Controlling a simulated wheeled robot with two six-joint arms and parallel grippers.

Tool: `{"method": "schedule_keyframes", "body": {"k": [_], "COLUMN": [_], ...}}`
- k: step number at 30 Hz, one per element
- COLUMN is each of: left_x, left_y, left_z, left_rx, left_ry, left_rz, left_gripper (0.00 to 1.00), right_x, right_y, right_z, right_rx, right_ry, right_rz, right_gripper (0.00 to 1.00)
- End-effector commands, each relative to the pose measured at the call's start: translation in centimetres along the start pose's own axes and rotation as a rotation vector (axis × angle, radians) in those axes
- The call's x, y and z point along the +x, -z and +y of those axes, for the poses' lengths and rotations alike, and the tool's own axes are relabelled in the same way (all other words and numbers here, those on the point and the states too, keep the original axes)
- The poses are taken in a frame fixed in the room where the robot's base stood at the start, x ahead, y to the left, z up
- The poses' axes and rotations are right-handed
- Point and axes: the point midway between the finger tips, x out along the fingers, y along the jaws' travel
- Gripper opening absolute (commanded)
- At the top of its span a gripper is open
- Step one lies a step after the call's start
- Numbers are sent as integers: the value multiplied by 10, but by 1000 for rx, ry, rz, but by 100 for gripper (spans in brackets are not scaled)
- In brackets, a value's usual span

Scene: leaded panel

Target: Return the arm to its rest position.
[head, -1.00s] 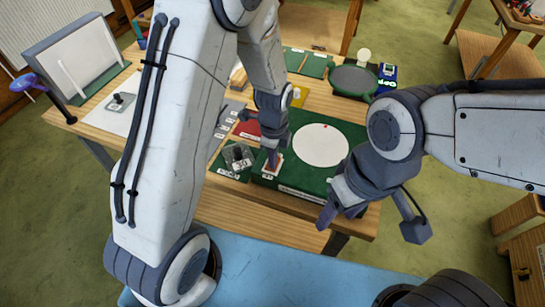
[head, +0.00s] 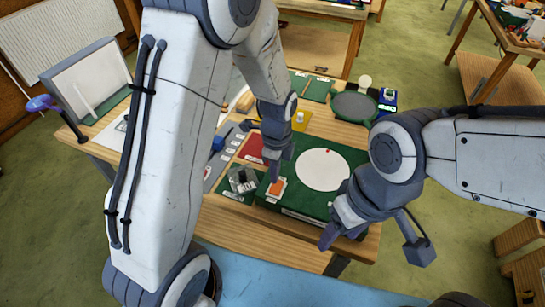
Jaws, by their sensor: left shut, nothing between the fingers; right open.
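My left arm comes in from the left and fills much of the head view. Its gripper (head: 274,177) is shut and empty, pointing down just behind a small orange-and-white piece (head: 276,188) on the green board (head: 310,206). I cannot tell how high above the board the fingertips are. My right gripper (head: 329,236) is open, at the board's front right corner, and its arm comes in from the right. A white disc (head: 323,170) with a small red mark lies on the board, partly beside the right wrist.
The wooden table (head: 262,242) also holds a dark piece (head: 241,179) on a green mat, a red pad (head: 250,147), a dark round dish (head: 354,106) and a blue box (head: 387,99). A white panel (head: 90,80) stands at left. Another table stands at upper right.

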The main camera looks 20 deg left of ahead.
Motion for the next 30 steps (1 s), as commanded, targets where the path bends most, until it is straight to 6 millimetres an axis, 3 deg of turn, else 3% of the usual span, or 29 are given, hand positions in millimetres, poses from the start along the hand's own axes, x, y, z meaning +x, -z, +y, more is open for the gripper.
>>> {"method": "schedule_keyframes", "body": {"k": [10, 22, 26, 30], "left_x": [-58, -73, -75, -77], "left_y": [2, 8, 30, 60], "left_z": [14, 23, 45, 88], "left_rx": [4, -29, -173, -433], "left_ry": [3, 3, 19, 35], "left_rz": [0, 1, 12, 39], "left_gripper": [0, 0, 0, 0], "right_x": [16, 20, 30, 45], "right_y": [-1, -1, -2, -2], "right_z": [1, 2, 2, 3], "right_rx": [3, 3, 3, 3], "right_ry": [0, 0, 0, 0], "right_rz": [-1, 0, 0, 0], "right_gripper": [60, 60, 60, 60]}}
